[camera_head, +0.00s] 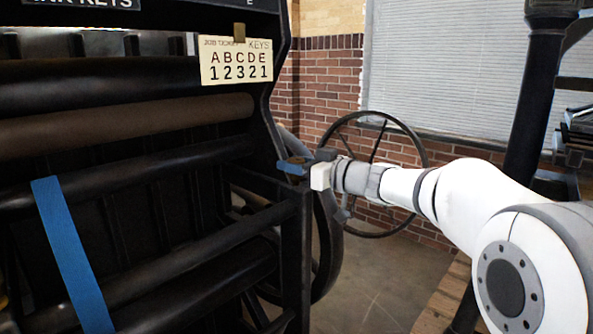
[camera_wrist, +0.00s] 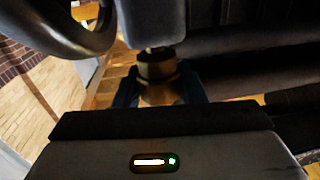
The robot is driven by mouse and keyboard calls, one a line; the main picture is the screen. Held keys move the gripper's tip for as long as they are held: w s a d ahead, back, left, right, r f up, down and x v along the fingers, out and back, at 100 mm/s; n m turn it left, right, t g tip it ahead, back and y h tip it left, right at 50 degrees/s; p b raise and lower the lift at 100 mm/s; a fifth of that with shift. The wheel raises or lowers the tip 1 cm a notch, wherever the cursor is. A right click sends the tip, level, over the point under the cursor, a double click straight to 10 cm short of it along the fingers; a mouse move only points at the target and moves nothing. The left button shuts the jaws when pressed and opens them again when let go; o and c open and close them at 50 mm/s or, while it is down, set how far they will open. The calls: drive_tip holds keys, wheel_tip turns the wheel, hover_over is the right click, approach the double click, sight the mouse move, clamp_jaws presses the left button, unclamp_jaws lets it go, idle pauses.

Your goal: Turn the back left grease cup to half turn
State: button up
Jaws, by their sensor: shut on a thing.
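A brass grease cup (camera_wrist: 157,70) stands in the middle of the wrist view, round with a darker upper band, below a dark grey part of the press. My gripper (camera_wrist: 158,90) has its blue fingers on either side of the cup and is shut on it. In the head view my gripper (camera_head: 293,166) reaches in from the right to the press frame's side, where the cup is mostly hidden. I cannot see a mark that tells how far the cup is turned.
The black press (camera_head: 140,200) with its rollers fills the left. A card (camera_head: 236,61) reading "ABCDE 12321" hangs on its frame. A large spoked wheel (camera_head: 420,160) stands behind my gripper. Open floor (camera_head: 372,285) lies below my arm.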

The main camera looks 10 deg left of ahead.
drive_tip(key=shift+f+m+t+b, duration=0.3)
drive_tip(key=shift+t+b, duration=0.1)
drive_tip(key=shift+b, duration=0.5)
drive_tip(key=shift+r+t+h, duration=0.25)
drive_tip(key=shift+t+h, duration=0.05)
drive_tip(key=o, duration=1)
drive_tip(key=shift+d, duration=0.1)
drive_tip(key=shift+v, duration=3.85)
drive_tip(key=shift+s, duration=0.1)
